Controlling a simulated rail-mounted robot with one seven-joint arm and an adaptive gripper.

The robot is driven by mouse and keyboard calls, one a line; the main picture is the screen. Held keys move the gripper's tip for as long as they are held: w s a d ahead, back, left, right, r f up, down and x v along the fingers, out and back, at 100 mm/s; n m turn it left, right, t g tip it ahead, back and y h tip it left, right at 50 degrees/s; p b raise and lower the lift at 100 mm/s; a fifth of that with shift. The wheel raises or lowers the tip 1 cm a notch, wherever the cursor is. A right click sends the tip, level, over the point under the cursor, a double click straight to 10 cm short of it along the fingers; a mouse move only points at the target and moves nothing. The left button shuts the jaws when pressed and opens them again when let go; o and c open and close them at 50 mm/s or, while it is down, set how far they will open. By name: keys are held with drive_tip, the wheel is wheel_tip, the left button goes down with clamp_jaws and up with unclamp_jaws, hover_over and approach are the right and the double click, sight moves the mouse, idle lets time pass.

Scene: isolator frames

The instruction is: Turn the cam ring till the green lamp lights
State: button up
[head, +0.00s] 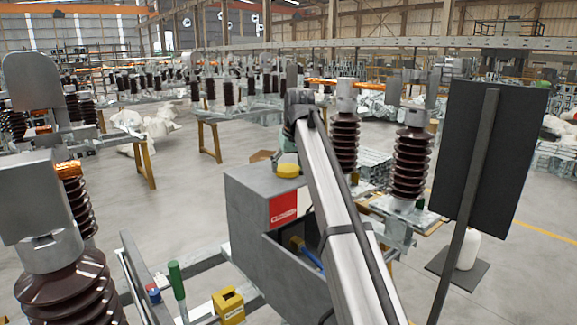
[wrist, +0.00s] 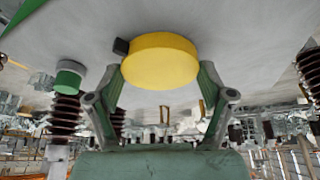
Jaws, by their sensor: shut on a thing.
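The cam ring looks like a yellow disc (head: 288,170) on top of a grey cabinet (head: 262,208). In the wrist view the yellow ring (wrist: 160,62) fills the space between the two fingers, with a small dark block (wrist: 121,46) beside its upper left edge. My gripper (wrist: 160,72) is shut on the ring, one finger on each side. In the head view the teal gripper (head: 286,146) is just above the ring, partly hidden by my arm. A green-capped cylinder (wrist: 69,78) shows left of the gripper. I cannot tell which green part is the lamp or whether it is lit.
A green handle (head: 176,279) and a yellow block (head: 229,305) stand at the front. Brown ribbed insulators (head: 411,165) rise at the right, more at the left (head: 62,285). A dark panel on a post (head: 490,145) stands at the right. Open floor lies behind.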

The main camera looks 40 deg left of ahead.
drive_tip(key=o, duration=1)
drive_tip(key=shift+f, duration=0.1)
drive_tip(key=shift+o, duration=0.2)
drive_tip(key=v, duration=1.2)
